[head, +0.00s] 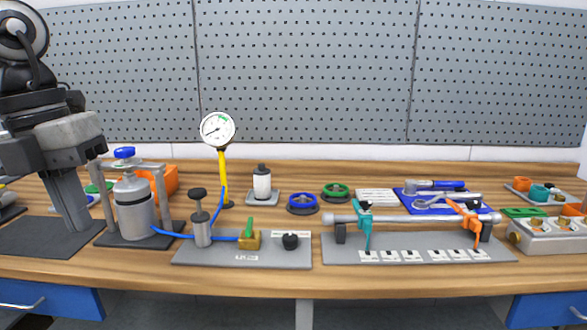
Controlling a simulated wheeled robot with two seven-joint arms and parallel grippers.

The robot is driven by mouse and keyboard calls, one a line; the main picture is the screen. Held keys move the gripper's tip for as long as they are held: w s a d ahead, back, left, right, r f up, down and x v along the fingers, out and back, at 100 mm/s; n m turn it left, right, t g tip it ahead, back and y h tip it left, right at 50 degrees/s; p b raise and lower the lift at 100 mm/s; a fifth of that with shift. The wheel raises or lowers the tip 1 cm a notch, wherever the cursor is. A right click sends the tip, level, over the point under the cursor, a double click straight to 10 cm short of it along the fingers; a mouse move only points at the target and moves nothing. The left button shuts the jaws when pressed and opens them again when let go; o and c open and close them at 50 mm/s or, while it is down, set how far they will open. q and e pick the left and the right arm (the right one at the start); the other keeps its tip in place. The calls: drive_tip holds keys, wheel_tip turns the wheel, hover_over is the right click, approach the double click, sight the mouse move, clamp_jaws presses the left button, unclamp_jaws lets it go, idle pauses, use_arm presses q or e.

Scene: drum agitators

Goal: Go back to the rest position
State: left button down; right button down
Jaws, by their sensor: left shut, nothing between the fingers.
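My left gripper (76,222) comes in at the left edge of the head view. Its fingers point down and are together, with nothing seen between them. They hang over or just in front of the dark mat (38,238) at the left end of the bench; I cannot tell whether the tips touch it. The silver canister (133,208) with a blue knob (124,152) stands just right of the fingers in a grey frame. My right gripper is not in view.
A gauge (217,129) on a yellow stem stands behind a pump plate (243,254) with a blue hose. An orange bin (166,180) is behind the canister. A clamped bar (410,218) and tools on a blue mat (420,208) lie right. A perforated panel (300,70) backs the bench.

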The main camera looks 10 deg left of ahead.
use_arm(q)
drive_tip(key=w+d+f+n+t+h, duration=0.1)
drive_tip(key=w+f+n+t+h, duration=0.1)
drive_tip(key=f+n+t, duration=0.6)
drive_tip(key=w+d+f+n+t+h, duration=0.1)
drive_tip(key=d+f+n+t+h, duration=0.1)
drive_tip(key=f+n, duration=0.75)
drive_tip(key=w+d+f+n+t+h, duration=0.15)
drive_tip(key=f+n+t, duration=0.3)
drive_tip(key=f, duration=0.75)
drive_tip(key=s+d+f+n+g+y, duration=0.3)
drive_tip(key=s+d+f+n+g, duration=0.1)
drive_tip(key=s+d+f+n, duration=0.6)
wheel_tip(320, 180, down, 4)
drive_tip(key=shift+d+r+y, duration=0.25)
drive_tip(key=shift+d+y, duration=0.1)
drive_tip(key=shift+d, duration=0.75)
